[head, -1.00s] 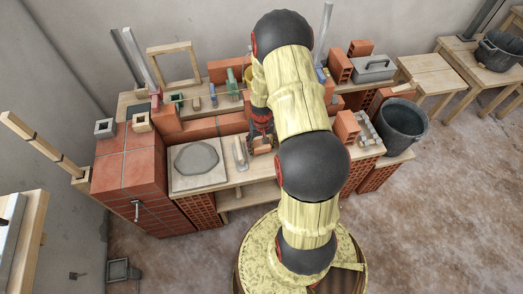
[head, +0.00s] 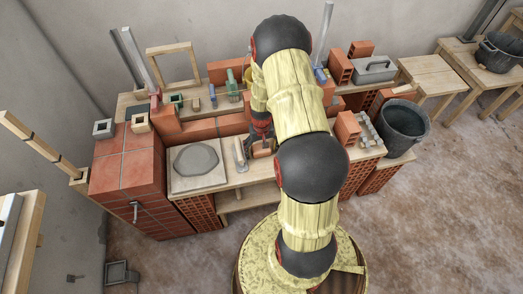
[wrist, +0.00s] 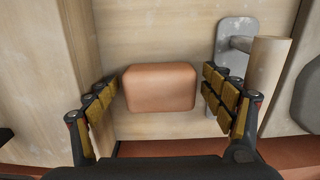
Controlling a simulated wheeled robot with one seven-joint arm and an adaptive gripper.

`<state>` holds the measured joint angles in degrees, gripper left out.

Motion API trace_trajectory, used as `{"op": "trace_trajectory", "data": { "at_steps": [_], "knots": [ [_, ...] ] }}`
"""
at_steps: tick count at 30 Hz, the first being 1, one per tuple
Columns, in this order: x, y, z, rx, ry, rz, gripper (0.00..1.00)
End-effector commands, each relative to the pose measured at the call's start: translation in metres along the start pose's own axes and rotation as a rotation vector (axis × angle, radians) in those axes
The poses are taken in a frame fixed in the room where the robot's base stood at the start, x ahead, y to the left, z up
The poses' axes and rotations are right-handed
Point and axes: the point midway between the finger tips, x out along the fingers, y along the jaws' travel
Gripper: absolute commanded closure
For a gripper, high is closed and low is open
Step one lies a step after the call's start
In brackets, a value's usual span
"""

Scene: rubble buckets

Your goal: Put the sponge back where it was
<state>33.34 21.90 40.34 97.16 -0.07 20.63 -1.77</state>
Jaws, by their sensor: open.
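The sponge, an orange-brown block with rounded edges (wrist: 160,88), lies on a pale wooden surface in the wrist view. In the head view it shows small (head: 262,152) on the bench below my gripper (head: 261,136). My gripper (wrist: 162,82) is open, with one finger on each side of the sponge.
A trowel with a wooden handle (wrist: 268,85) lies close to the right finger; it also shows in the head view (head: 240,154). A stone slab (head: 196,158) lies on the bench to the left. Bricks (head: 347,128) and a dark bucket (head: 404,125) stand to the right.

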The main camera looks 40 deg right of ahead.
Motion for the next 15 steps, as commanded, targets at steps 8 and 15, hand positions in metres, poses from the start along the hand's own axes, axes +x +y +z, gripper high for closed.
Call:
{"op": "trace_trajectory", "data": {
  "at_steps": [8,15],
  "knots": [
    [-0.009,0.000,-0.001,0.000,0.002,0.000,0.18],
    [-0.055,0.000,-0.001,0.000,0.004,0.000,0.18]
  ]
}}
